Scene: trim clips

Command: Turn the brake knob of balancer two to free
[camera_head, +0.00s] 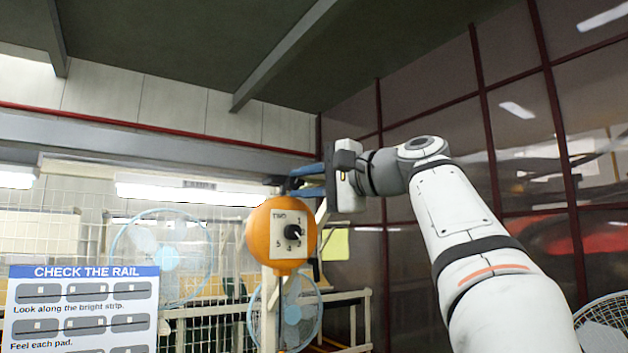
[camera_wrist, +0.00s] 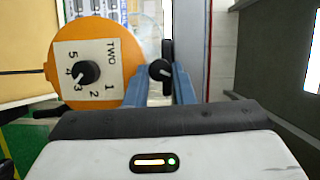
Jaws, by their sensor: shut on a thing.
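Balancer two is an orange round drum (camera_head: 260,228) left of my gripper (camera_head: 308,180) in the head view. Its white plate (camera_head: 281,243) reads TWO and has numbers 1 to 5 around a black dial knob (camera_head: 294,232). The drum also shows in the wrist view (camera_wrist: 128,50), where the dial knob (camera_wrist: 86,73) points roughly toward 3. A second black knob (camera_wrist: 159,69), apparently the brake knob, sits beside the drum between the tips of my blue fingers. My gripper is shut on this knob. Any free or locked marking is hidden or too small to read.
A dark upright bar (camera_wrist: 167,40) stands behind the held knob. A yellow sheet (camera_head: 336,244) is right of the drum. A sign about checking the rail (camera_head: 84,272) fills the lower left. Fans (camera_head: 165,258) and wire fencing stand behind. Dark panelled wall (camera_head: 440,125) lies right.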

